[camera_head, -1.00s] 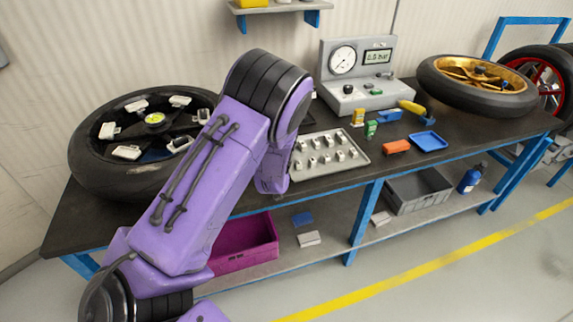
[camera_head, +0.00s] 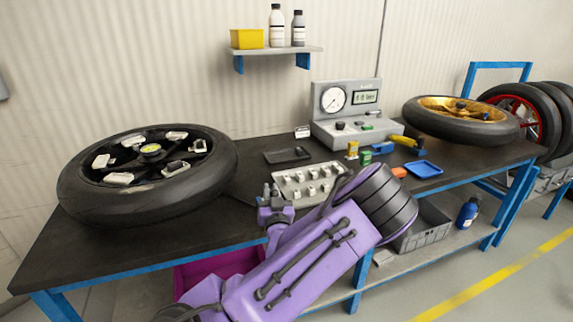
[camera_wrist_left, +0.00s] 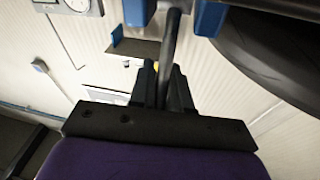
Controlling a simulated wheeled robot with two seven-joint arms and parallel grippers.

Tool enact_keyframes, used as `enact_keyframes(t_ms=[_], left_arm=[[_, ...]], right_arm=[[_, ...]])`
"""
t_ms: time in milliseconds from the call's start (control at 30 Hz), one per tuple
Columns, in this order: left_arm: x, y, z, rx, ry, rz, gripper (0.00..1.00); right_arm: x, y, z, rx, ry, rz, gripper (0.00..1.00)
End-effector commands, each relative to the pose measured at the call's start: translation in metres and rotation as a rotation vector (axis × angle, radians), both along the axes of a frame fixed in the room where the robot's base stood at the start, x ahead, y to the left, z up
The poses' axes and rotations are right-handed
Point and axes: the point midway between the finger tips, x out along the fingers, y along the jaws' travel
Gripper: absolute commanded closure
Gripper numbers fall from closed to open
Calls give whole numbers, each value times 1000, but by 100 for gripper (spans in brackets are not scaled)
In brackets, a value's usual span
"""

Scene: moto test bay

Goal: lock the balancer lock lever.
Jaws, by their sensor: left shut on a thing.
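My left arm crosses the lower middle of the head view, with its gripper (camera_head: 268,192) small at the bench's front edge. In the left wrist view the gripper (camera_wrist_left: 165,85) has its dark fingers closed around a slim dark rod (camera_wrist_left: 174,45). The rod runs up between two blue parts (camera_wrist_left: 209,18). It looks like a lever, but I cannot tell whether it is the balancer lock lever or whether it is locked. In the head view the rod cannot be made out. My right gripper is not in view.
A black wheel (camera_head: 90,205) with pale pieces on it lies at the bench's left. A metal tray (camera_head: 283,180) of small parts is close behind my gripper. A gauge unit (camera_head: 322,127) and gold-rimmed wheel (camera_head: 420,108) stand farther right. Bare bench top (camera_head: 110,248) shows front left.

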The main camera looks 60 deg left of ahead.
Motion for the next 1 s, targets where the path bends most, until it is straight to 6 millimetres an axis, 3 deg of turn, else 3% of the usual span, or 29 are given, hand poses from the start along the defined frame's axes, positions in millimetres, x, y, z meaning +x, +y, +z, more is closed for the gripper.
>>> enact_keyframes(t_ms=[500,533,600,867,1000], left_arm=[[-7,2,-3,14,1,11,100],[-7,2,-3,14,1,11,76],[-7,2,-3,15,1,10,63],[-6,1,-2,15,-1,9,63],[-12,-14,-7,14,-1,8,63]], right_arm=[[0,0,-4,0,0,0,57],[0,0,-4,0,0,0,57],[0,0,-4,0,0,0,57],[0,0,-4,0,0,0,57],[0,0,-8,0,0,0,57]])
